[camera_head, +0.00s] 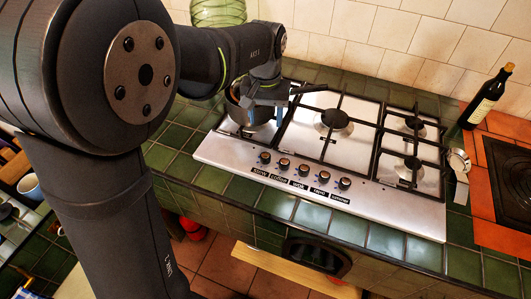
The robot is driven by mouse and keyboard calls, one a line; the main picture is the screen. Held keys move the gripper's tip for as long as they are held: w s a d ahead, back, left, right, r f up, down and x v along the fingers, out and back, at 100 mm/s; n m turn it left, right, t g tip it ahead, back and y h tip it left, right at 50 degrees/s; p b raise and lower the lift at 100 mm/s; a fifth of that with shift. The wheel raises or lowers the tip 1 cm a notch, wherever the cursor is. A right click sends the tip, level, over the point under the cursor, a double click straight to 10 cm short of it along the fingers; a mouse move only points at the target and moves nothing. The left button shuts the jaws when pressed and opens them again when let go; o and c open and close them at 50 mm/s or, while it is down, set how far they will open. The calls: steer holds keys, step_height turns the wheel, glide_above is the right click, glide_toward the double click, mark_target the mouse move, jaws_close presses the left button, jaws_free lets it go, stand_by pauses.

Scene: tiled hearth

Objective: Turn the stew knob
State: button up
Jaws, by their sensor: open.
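The hob (225,150) has a row of several dark knobs along its front edge, each above a small black label. The leftmost knob (264,157) sits over a label that seems to read STEW, but the print is too small to be sure. My gripper (266,116) is open, at the hob's left end above and behind this knob, apart from it. I cannot tell whether the gripper touches the pot.
The other burners (336,120) are bare under black grates. A dark bottle (487,98) and a metal object (459,163) stand right of the hob. Green tiles (345,225) edge the front. A green glass vessel (218,12) is behind my arm. Space before the knobs looks clear.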

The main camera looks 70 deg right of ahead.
mark_target(265, 155)
step_height(265, 155, down, 15)
steer(key=shift+f, duration=0.2)
stand_by(0.3)
steer(key=c, duration=1)
